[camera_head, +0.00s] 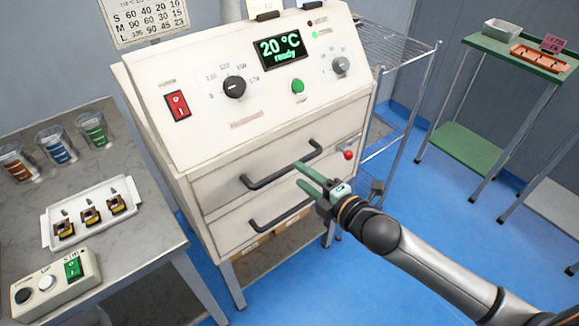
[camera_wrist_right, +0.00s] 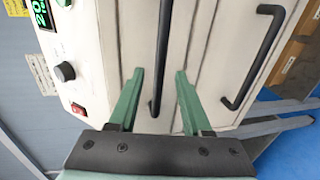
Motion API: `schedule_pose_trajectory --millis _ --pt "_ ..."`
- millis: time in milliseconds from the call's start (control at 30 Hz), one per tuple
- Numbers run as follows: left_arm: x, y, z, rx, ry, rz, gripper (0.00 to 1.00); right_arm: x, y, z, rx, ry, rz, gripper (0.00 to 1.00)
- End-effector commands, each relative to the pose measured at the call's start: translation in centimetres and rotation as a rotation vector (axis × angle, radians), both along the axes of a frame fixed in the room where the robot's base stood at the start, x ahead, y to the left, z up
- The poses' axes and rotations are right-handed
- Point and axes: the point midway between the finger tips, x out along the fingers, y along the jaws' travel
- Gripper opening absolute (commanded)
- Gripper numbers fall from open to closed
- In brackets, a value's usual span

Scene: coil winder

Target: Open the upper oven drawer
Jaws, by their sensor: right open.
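The cream oven (camera_head: 160,110) stands in the middle of the head view with two drawers in its front. The upper drawer (camera_head: 215,188) looks closed, with a dark bar handle (camera_head: 280,172) across it. The lower drawer (camera_head: 228,232) also looks closed and has its own dark handle (camera_head: 282,212). My right gripper (camera_head: 299,174) is open, its green fingers pointing at the upper handle. In the right wrist view the upper handle (camera_wrist_right: 162,50) appears between the two open fingers (camera_wrist_right: 160,72), with visible gaps on both sides. My left gripper is out of view.
The oven panel has a display (camera_head: 281,50) reading 20 °C ready, knobs and a red switch (camera_head: 177,105). A grey table (camera_head: 130,255) at left holds cups, a white tray and a control box. A wire rack (camera_head: 400,45) stands right of the oven. Blue floor is open at front right.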

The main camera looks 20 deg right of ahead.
Motion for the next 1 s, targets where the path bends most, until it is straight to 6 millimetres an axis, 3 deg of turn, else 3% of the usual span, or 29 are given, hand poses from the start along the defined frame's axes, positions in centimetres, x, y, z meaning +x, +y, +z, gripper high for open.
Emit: schedule_pose_trajectory --millis 300,733,1000 --pt "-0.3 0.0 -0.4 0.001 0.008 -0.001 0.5 4.2 1.5 -0.9 0.003 0.0 -0.001 0.49" --pt "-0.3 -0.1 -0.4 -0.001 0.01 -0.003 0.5 5.1 1.9 -1.1 0.001 0.0 0.001 0.49" --pt "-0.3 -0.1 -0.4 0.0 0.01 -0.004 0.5 5.0 1.9 -1.1 0.001 0.0 0.0 0.21"
